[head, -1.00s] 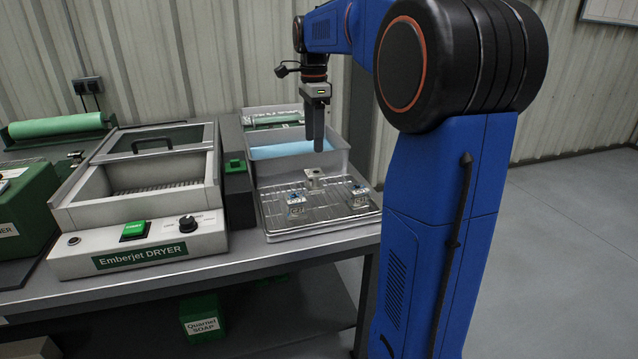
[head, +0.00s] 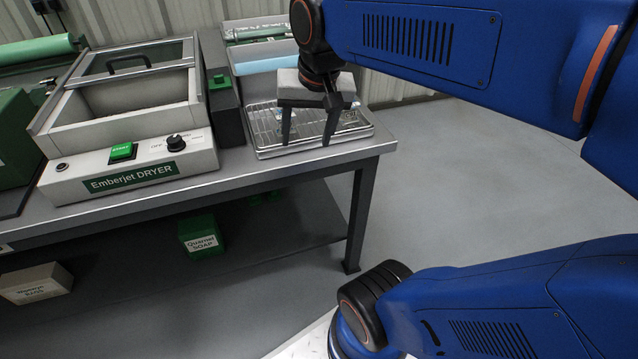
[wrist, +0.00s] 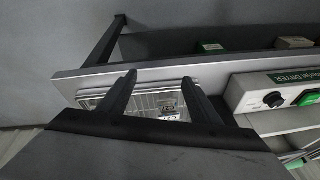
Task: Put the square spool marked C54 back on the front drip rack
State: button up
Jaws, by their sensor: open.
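The wire drip rack (head: 266,128) lies in a shallow metal tray at the bench's front right corner. It also shows in the wrist view (wrist: 146,102). My gripper (head: 307,140) is open, with its two fingers spread and pointing down in front of and above the rack. Nothing shows between the fingers. In the wrist view a small pale block with a dark marking (wrist: 168,112) sits on the rack, seen between my fingers (wrist: 159,78). The marking is too small to read surely, so I cannot tell which spool is C54.
The Emberjet dryer (head: 130,160) stands left of the rack, with a dark box with a green top (head: 224,110) between them. A bin with blue liquid (head: 262,66) is behind. Soap box (head: 202,238) sits on the lower shelf. Floor to the right is clear.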

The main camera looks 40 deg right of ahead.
jog(key=s+a+f+n+t, duration=0.1)
jog(key=s+a+f+n, duration=0.1)
jog(key=s+f+n, duration=0.3)
notch_tip(320, 180, down, 2)
jog(key=s, duration=0.2)
jog(key=shift+s+a+f+n, duration=0.15)
jog(key=shift+s+n, duration=0.15)
jog(key=shift+n, duration=0.1)
